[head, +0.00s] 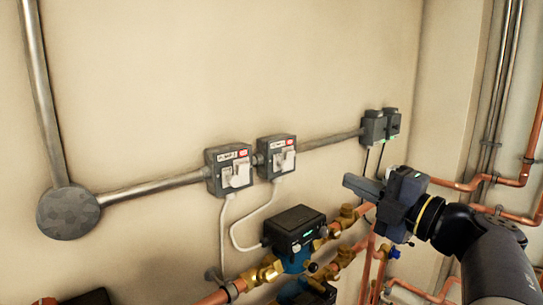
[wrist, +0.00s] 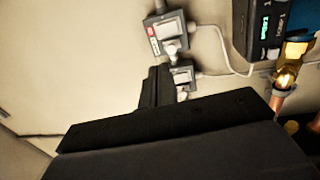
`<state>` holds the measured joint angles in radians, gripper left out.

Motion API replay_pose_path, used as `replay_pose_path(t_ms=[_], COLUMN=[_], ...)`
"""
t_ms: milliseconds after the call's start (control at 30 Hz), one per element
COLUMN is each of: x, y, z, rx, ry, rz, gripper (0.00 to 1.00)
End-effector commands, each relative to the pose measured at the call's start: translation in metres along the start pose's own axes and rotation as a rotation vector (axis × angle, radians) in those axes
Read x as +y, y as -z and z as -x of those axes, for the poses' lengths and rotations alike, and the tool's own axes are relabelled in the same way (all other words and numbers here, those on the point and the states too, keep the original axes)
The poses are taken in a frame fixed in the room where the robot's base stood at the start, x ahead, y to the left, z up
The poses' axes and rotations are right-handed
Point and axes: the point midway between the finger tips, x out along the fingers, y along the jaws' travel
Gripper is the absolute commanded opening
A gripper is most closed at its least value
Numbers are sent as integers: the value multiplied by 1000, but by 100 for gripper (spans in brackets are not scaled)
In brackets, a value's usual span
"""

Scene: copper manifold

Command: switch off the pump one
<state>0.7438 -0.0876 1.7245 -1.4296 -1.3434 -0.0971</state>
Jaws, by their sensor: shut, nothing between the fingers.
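Two grey switch boxes with white switches and small red marks are mounted on the wall: a left box (head: 229,170) and a right box (head: 277,157). Their labels begin with PUMP, but I cannot read the numbers surely. My gripper (head: 352,184) is shut and empty, in front of the wall to the right of both boxes in the head view. In the wrist view, one box (wrist: 167,28) is clear above the dark fingers (wrist: 157,82). Another box (wrist: 184,74) is partly hidden behind them. I see no contact with either box.
A metal conduit (head: 150,187) joins the boxes to a round junction box (head: 68,212). A dark pump head (head: 293,226) with brass fittings sits below, with white cables hanging to it. Dark boxes (head: 380,127) and copper pipes (head: 465,185) are at right. The wall above is clear.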

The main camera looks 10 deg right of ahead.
Motion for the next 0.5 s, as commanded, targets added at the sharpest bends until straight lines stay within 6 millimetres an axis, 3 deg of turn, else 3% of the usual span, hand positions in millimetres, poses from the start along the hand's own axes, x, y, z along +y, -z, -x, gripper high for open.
replay_pose_path(t_ms=[267,500], x=[0,1], y=[0,1], z=[-3,-30], rx=[1,6], ry=[0,1], rz=[0,-3], gripper=[0,0])
